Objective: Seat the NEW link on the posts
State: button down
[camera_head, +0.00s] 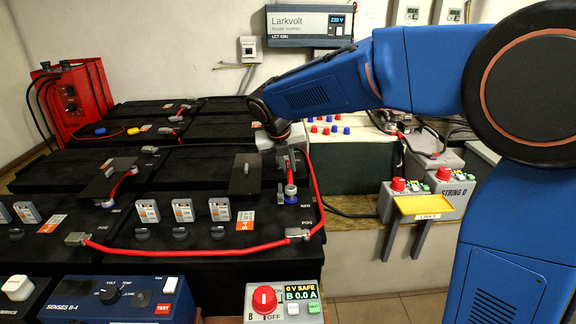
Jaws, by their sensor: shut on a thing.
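My gripper (288,160) is over the right end of the black battery block, pointing down. It is shut on a short red link (290,174), which is partly hidden by the fingers. The link's lower end is close above a post with a blue base (290,195); I cannot tell whether they touch. "NEG" and "POS" marks are beside this post. Another short red link (121,185) lies on the block at the left. The far end of the held link and any second post under it are hidden.
A long red cable (200,252) loops across the battery front and rises right of my gripper. Dark plates with upright studs (245,175) stand close left. A control box (283,301) stands in front.

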jog(key=shift+f, duration=1.2)
dwell(2.0)
jog(key=c, duration=1.3)
grip_release()
jog(key=shift+r, duration=4)
jog(key=shift+d, duration=0.1)
